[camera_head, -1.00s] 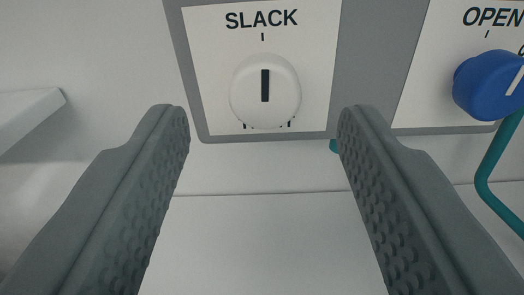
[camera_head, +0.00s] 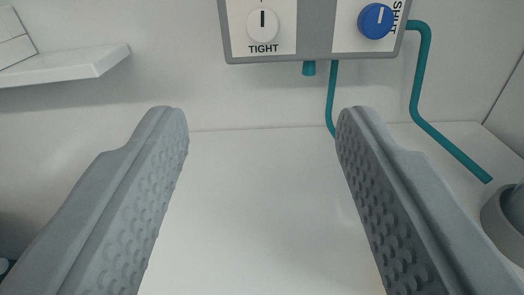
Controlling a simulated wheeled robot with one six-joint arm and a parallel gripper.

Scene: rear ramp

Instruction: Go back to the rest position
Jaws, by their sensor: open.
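My gripper (camera_head: 262,120) is open and empty, its two grey ribbed fingers wide apart at the left and right of the view. Beyond and above the fingertips, a grey panel (camera_head: 317,25) is fixed on the white wall. The panel carries a white knob (camera_head: 263,25) with a black mark pointing up, over the label TIGHT. To its right is a blue knob (camera_head: 376,20) with a white mark, near upright, beside the letters SHUT. The fingers touch neither knob. The top of the panel is cut off.
A white shelf (camera_head: 65,67) juts from the wall at the left. Teal pipes (camera_head: 419,80) run down from the panel on the right. A grey round container (camera_head: 500,225) stands at the right edge, partly cut off. The white surface (camera_head: 255,210) between the fingers is clear.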

